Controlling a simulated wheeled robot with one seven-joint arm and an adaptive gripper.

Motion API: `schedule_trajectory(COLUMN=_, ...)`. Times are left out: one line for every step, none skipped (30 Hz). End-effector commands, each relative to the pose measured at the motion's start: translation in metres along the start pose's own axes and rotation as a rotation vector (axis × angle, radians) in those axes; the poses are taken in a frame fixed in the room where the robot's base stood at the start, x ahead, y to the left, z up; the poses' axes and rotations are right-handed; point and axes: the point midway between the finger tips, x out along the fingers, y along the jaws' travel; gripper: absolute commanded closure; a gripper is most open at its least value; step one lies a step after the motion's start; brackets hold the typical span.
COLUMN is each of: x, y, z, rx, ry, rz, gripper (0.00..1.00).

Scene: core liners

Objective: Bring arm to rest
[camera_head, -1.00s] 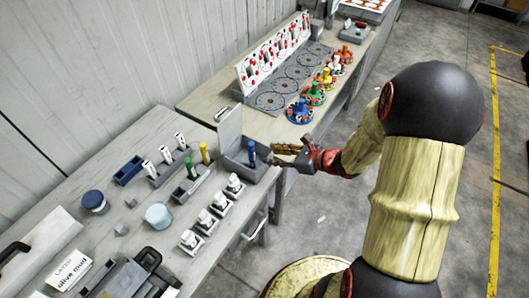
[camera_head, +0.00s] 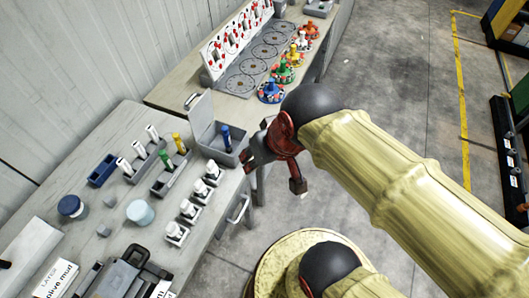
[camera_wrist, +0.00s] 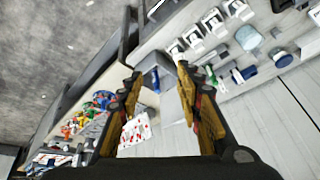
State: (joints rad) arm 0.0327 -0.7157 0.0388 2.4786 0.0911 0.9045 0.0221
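My gripper (camera_wrist: 157,95) shows in the wrist view with its two fingers spread apart and nothing between them. In the head view my red and grey wrist (camera_head: 273,143) is beside the right edge of the near table, close to the grey open-lidded box (camera_head: 222,150); my arm hides the fingertips there. A blue-capped tube (camera_head: 226,137) stands in that box. The box and the tube also show beyond the fingers in the wrist view.
The near table (camera_head: 110,228) holds tube racks (camera_head: 146,160), several white-topped holders (camera_head: 188,211), jars (camera_head: 140,211) and a black case (camera_head: 125,275). Behind, another table carries coloured clusters (camera_head: 270,92) and a red-dotted panel (camera_head: 236,42). Open floor (camera_head: 400,80) lies to the right.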

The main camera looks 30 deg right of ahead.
Motion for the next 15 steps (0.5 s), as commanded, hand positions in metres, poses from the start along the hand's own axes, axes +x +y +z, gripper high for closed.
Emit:
schedule_trajectory(x=-0.0076, y=0.0029, z=-0.0008, rx=-0.052, ry=0.028, rz=0.022, gripper=0.65)
schedule_trajectory(x=-0.0107, y=0.0048, z=-0.0013, rx=-0.073, ry=0.039, rz=0.033, gripper=0.65)
schedule_trajectory(x=-0.0134, y=0.0070, z=-0.0017, rx=-0.094, ry=0.049, rz=0.044, gripper=0.65)
schedule_trajectory(x=-0.0145, y=0.0080, z=-0.0018, rx=-0.104, ry=0.054, rz=0.050, gripper=0.65)
schedule_trajectory(x=-0.0152, y=0.0089, z=-0.0019, rx=-0.111, ry=0.056, rz=0.054, gripper=0.65)
schedule_trajectory(x=-0.0156, y=0.0094, z=-0.0020, rx=-0.115, ry=0.057, rz=0.057, gripper=0.65)
schedule_trajectory(x=-0.0156, y=0.0096, z=-0.0021, rx=-0.116, ry=0.058, rz=0.057, gripper=0.65)
schedule_trajectory(x=-0.0155, y=0.0096, z=-0.0021, rx=-0.115, ry=0.057, rz=0.057, gripper=0.65)
schedule_trajectory(x=-0.0154, y=0.0096, z=-0.0021, rx=-0.114, ry=0.057, rz=0.057, gripper=0.65)
schedule_trajectory(x=-0.0154, y=0.0095, z=-0.0022, rx=-0.114, ry=0.057, rz=0.056, gripper=0.65)
schedule_trajectory(x=-0.0153, y=0.0095, z=-0.0022, rx=-0.113, ry=0.056, rz=0.056, gripper=0.65)
schedule_trajectory(x=-0.0152, y=0.0095, z=-0.0021, rx=-0.113, ry=0.056, rz=0.056, gripper=0.65)
schedule_trajectory(x=-0.0143, y=0.0096, z=-0.0017, rx=-0.112, ry=0.056, rz=0.056, gripper=0.65)
schedule_trajectory(x=-0.0125, y=0.0098, z=-0.0009, rx=-0.112, ry=0.056, rz=0.056, gripper=0.65)
schedule_trajectory(x=-0.0090, y=0.0101, z=0.0006, rx=-0.112, ry=0.056, rz=0.056, gripper=0.65)
